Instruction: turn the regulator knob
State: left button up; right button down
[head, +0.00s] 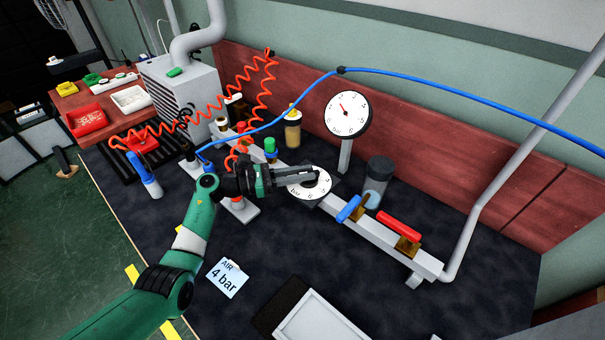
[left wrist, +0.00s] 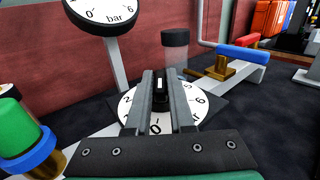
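The regulator knob (left wrist: 160,92) is a small black grip at the centre of a white dial marked in bar (left wrist: 131,112). The dial (head: 322,187) lies face up on the rail in the head view, partly covered by my fingers. My left gripper (head: 314,174) is over it from the left. In the left wrist view, the two grey fingers (left wrist: 161,76) stand on either side of the knob, very close to it; whether they press on it is unclear. A round gauge (head: 347,114) stands behind, its red needle pointing up-left. My right gripper is not in view.
A card reading "AIR 4 bar" (head: 228,277) lies on the dark bench. Blue (head: 349,209) and red (head: 398,226) lever valves and a grey-capped jar (head: 376,183) are right of the dial. A green-topped fitting (head: 270,146) is close behind my gripper. Red and blue hoses (head: 440,77) run above.

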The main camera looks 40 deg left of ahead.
pick_arm(q)
jog(key=o, duration=0.4)
jog(key=shift+r, duration=0.35)
notch_tip(320, 180, up, 3)
jog(key=p, duration=0.2)
jog(key=shift+p, duration=0.4)
jog(key=s+d+r+p, duration=0.7)
jog(key=s+r+p, duration=0.2)
jog(key=s, duration=0.3)
jog(key=shift+d+r, duration=0.15)
jog(key=shift+d, duration=0.1)
jog(key=shift+o, duration=0.2)
